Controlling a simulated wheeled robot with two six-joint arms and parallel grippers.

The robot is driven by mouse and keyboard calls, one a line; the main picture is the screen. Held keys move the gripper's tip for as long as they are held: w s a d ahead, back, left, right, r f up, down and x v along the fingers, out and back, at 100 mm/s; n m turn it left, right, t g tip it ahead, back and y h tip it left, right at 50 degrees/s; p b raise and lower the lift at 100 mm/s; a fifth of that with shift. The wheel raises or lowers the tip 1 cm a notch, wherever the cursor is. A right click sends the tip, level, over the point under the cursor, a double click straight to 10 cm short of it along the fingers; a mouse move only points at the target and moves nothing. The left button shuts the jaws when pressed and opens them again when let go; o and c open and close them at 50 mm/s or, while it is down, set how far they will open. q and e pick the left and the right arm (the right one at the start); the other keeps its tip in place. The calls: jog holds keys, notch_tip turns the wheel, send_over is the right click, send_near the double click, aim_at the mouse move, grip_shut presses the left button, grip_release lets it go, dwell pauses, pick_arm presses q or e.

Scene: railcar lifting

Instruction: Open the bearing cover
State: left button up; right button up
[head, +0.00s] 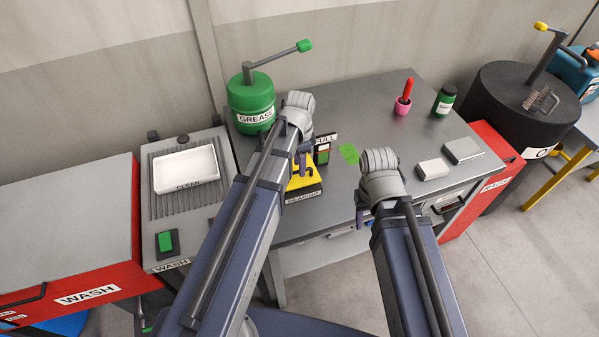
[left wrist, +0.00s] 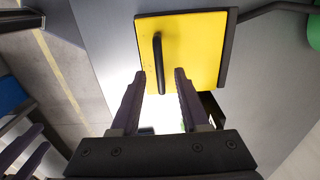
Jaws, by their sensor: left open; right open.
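The yellow bearing box (head: 301,184), labelled BEARING, sits on the grey bench and is partly hidden by my left arm in the head view. In the left wrist view its flat yellow cover (left wrist: 195,40) lies shut, with a dark bar handle (left wrist: 158,55) on it. My left gripper (left wrist: 160,74) is open, its two fingers on either side of the handle's lower end. I cannot tell whether they touch it. In the head view the left gripper (head: 304,160) is over the box. My right gripper (head: 361,212) is open near the bench's front edge, mostly hidden by its wrist.
A green grease pot (head: 250,98) with a lever stands behind the box. A wash unit with a white tray (head: 186,169) is at the left.

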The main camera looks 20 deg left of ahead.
pick_arm(q)
jog(key=shift+f, duration=0.65)
jog(key=shift+r, duration=0.1)
grip_shut()
dwell(0.9)
